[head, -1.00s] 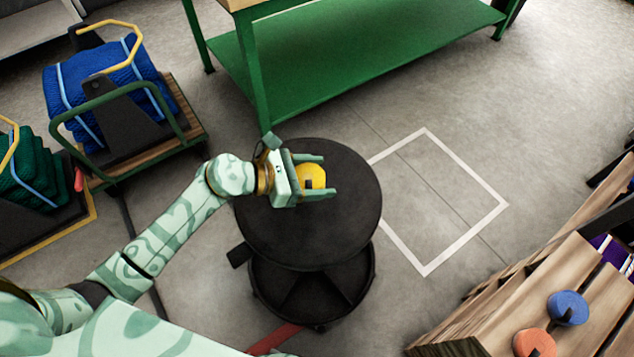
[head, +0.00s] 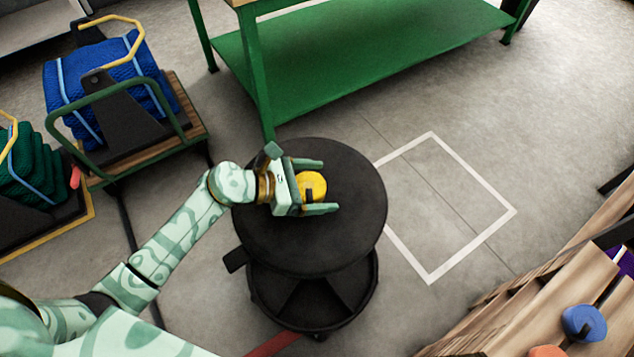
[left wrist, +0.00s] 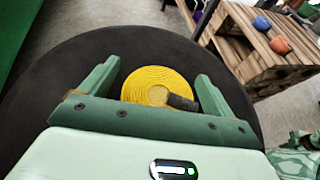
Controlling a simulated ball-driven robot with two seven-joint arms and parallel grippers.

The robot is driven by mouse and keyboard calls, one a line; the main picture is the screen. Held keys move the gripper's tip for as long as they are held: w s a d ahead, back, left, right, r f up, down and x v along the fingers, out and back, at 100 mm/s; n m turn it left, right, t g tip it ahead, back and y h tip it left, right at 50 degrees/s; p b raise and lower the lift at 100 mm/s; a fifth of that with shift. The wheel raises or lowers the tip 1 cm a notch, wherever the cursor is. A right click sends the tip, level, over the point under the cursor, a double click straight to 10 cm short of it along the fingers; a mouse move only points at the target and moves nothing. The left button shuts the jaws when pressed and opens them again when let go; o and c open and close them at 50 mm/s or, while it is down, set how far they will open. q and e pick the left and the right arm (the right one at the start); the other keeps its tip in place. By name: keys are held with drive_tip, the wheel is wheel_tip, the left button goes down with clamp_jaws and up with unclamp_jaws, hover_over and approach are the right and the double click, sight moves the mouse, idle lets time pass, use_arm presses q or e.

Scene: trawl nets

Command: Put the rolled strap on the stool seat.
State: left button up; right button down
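The yellow rolled strap (head: 313,183) lies flat on the black round stool seat (head: 340,240); a short dark tail shows on its edge. My left gripper (head: 315,186) is open low over the seat, one finger on each side of the strap. In the left wrist view the strap (left wrist: 150,86) sits between the spread fingers (left wrist: 158,85), with a gap visible at each side. The dark seat (left wrist: 45,100) extends around it in that view. My right gripper is not in view.
A green workbench (head: 350,60) stands behind the stool. Carts with blue netting (head: 65,90) and green netting (head: 25,175) stand at left. A wooden crate (head: 530,300) at lower right bears a blue roll (head: 584,323) and an orange roll (head: 546,351). A white-outlined floor square is clear.

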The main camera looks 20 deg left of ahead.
use_arm(q)
drive_tip(key=shift+r, duration=0.25)
drive_tip(key=p+v, duration=0.3)
drive_tip(key=v, duration=0.8)
drive_tip(key=shift+s+a, duration=0.15)
drive_tip(key=shift+s, duration=0.05)
drive_tip(key=shift+s+a, duration=0.15)
drive_tip(key=shift+a, duration=0.1)
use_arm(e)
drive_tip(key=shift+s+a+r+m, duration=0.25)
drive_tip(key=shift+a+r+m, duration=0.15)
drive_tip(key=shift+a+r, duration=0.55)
use_arm(q)
drive_tip(key=shift+a, duration=0.1)
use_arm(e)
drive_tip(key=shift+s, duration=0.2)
